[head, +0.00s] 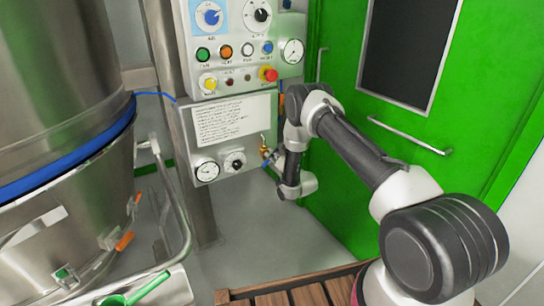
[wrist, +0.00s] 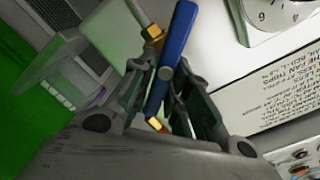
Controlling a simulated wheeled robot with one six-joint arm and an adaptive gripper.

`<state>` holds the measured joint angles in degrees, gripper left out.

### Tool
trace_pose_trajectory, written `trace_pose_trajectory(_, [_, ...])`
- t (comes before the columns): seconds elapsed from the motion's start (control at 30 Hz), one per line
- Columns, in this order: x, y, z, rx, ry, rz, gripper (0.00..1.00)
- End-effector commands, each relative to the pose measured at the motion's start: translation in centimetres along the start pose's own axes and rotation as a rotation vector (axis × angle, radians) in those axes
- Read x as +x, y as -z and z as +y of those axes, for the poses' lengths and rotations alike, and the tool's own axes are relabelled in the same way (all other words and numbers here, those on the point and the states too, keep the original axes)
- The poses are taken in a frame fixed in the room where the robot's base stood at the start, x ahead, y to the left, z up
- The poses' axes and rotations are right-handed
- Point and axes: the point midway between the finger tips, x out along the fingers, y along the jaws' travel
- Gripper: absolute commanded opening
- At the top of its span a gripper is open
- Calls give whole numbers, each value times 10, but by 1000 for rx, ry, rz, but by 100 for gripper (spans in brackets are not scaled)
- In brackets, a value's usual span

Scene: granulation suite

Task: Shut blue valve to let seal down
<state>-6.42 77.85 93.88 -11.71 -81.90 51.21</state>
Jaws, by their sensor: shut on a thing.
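The blue valve's lever (wrist: 178,40) is a flat blue bar crossing the wrist view from upper right to lower left, tilted in the picture. Brass fittings (wrist: 153,34) show at its upper left and below it. My gripper (wrist: 166,76) has its two dark fingers on either side of the lever, shut on it. In the head view, the small brass valve (head: 264,150) is at the right edge of the lower panel, with my wrist just to its right. The gripper's fingers are too small to make out there. The blue seal (head: 70,165) is a band around the steel vessel.
The control panel (head: 250,50) with knobs, buttons and gauges stands above a lower panel with a notice (head: 233,120) and a gauge (head: 207,171). A green door (head: 345,180) is close behind my arm. The steel vessel (head: 60,90) fills the left. A wooden pallet (head: 300,295) lies in front.

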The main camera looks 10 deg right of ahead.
Motion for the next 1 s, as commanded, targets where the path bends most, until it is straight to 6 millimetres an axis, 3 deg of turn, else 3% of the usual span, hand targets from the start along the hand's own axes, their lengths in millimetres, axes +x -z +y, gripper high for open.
trace_pose_trajectory(0.6, [0,-2,9,536,-1,1,0])
trace_pose_trajectory(1.0, [0,-3,12,701,-1,2,0])
